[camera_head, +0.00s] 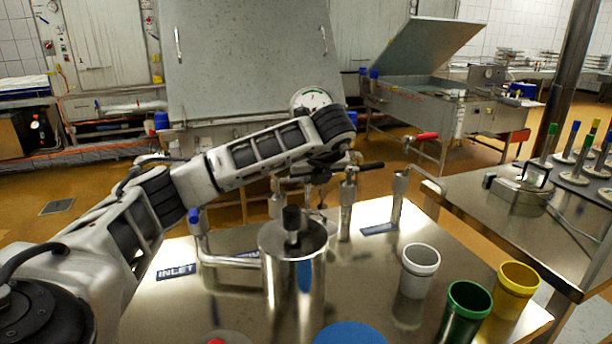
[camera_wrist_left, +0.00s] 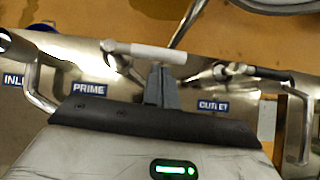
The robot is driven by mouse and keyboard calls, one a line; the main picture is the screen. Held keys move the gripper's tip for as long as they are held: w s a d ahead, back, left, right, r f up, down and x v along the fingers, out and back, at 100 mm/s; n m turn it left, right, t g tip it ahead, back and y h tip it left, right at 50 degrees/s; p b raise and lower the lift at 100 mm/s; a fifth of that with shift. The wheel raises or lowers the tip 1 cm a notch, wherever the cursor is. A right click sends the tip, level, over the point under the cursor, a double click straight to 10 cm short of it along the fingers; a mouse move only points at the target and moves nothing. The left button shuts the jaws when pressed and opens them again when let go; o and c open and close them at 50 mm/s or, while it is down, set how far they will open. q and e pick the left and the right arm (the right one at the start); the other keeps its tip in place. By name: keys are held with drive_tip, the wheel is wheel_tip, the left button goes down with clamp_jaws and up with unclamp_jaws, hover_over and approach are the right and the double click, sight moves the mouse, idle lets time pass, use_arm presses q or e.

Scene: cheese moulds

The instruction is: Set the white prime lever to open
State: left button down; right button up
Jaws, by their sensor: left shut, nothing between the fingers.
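The white prime lever (camera_wrist_left: 152,52) lies roughly crosswise on its valve in the left wrist view, above the PRIME label (camera_wrist_left: 90,89). In the head view my arm and gripper hide most of that valve. My left gripper (camera_head: 318,192) points down over the back of the steel table. My right gripper is not in view.
A black-handled outlet lever (camera_wrist_left: 262,73) is close on the right. A blue-handled inlet valve (camera_head: 195,216) stands left. A steel cylinder with a black knob (camera_head: 292,262) stands in front. White (camera_head: 420,270), green (camera_head: 466,312) and yellow (camera_head: 516,290) cups stand at the right.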

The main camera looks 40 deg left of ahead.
use_arm(q)
drive_tip(key=d+f+p+v, duration=0.1)
drive_tip(key=p+v, duration=0.1)
drive_tip(key=v, duration=1)
drive_tip(key=shift+s+d, duration=0.2)
drive_tip(key=shift+d, duration=0.25)
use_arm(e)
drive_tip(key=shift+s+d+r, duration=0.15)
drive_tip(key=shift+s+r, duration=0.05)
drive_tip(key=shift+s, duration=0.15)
use_arm(q)
drive_tip(key=shift+r, duration=0.1)
